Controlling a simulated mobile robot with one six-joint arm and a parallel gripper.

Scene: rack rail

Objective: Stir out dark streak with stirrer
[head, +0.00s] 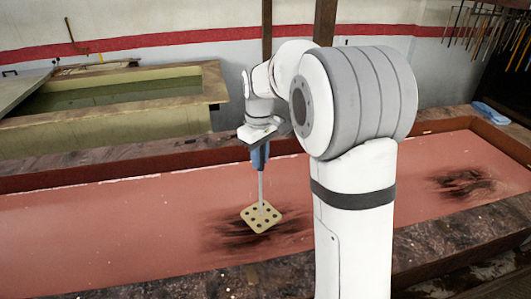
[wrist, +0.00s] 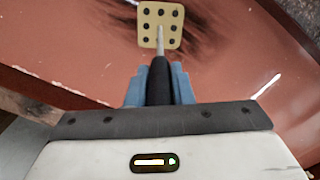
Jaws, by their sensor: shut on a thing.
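My gripper (head: 260,158) is shut on the stirrer's dark handle, with blue fingers on both sides of it in the wrist view (wrist: 159,88). The stirrer has a thin pale shaft and a square yellowish plate with several holes (head: 262,216), which also shows at the top of the wrist view (wrist: 160,16). The plate is over a dark streak (head: 230,240) in the long vat of reddish liquid (head: 120,220). I cannot tell if it touches the surface. A second dark streak (head: 462,184) lies at the right, partly cut off from the first by my arm.
The vat has a dark, worn rim (head: 450,245) at the front and back. Behind it at left stands a yellowish tank (head: 130,128) with greenish liquid. A blue cloth (head: 490,113) lies on the back rim at right. Rods hang at upper right.

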